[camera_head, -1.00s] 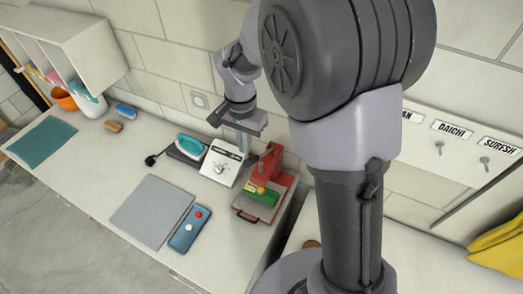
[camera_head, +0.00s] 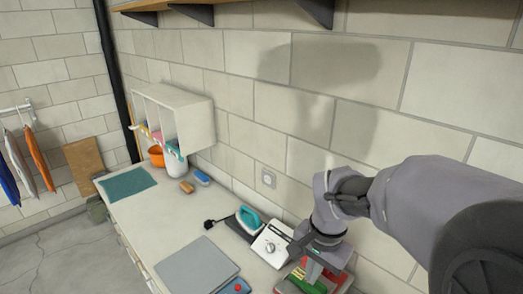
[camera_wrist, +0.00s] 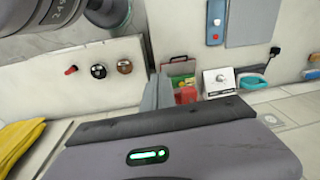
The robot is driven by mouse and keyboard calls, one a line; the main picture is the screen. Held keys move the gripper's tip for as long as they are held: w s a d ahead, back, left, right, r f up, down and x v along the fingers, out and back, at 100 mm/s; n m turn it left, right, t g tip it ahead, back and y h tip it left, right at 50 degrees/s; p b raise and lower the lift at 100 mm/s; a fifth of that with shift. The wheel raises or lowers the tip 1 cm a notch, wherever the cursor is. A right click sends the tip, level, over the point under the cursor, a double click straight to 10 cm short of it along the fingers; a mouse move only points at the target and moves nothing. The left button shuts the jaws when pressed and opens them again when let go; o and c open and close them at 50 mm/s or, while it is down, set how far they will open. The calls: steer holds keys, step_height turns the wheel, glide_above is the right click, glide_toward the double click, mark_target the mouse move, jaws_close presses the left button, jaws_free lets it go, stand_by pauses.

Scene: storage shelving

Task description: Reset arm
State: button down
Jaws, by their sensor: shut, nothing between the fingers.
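My arm reaches in from the right in the head view. My gripper (camera_head: 316,264) hangs at its end, in front of the red toolbox with green and yellow items (camera_head: 303,284) as the camera sees it. The wrist view shows the grey fingers (camera_wrist: 158,92) together, with nothing between them. The red toolbox also shows in the wrist view (camera_wrist: 181,68), just beyond the fingers. Contact between gripper and toolbox is not visible.
The counter holds a white box with a dial (camera_head: 271,246), a teal iron (camera_head: 249,219), a grey board (camera_head: 196,268) and a blue case (camera_head: 236,286). A white cubby (camera_head: 187,118) hangs on the wall. A yellow cloth (camera_wrist: 20,140) lies at the wrist view's left.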

steer(key=s+a+f+n+t+y+b, duration=0.1)
steer(key=s+f+n+t+b, duration=0.2)
steer(key=s+f+b, duration=1.4)
steer(key=shift+s+a+f+n+t+y+b, duration=0.25)
steer(key=shift+f+t+b, duration=0.65)
steer(key=shift+b, duration=3.5)
steer(key=shift+d, duration=0.1)
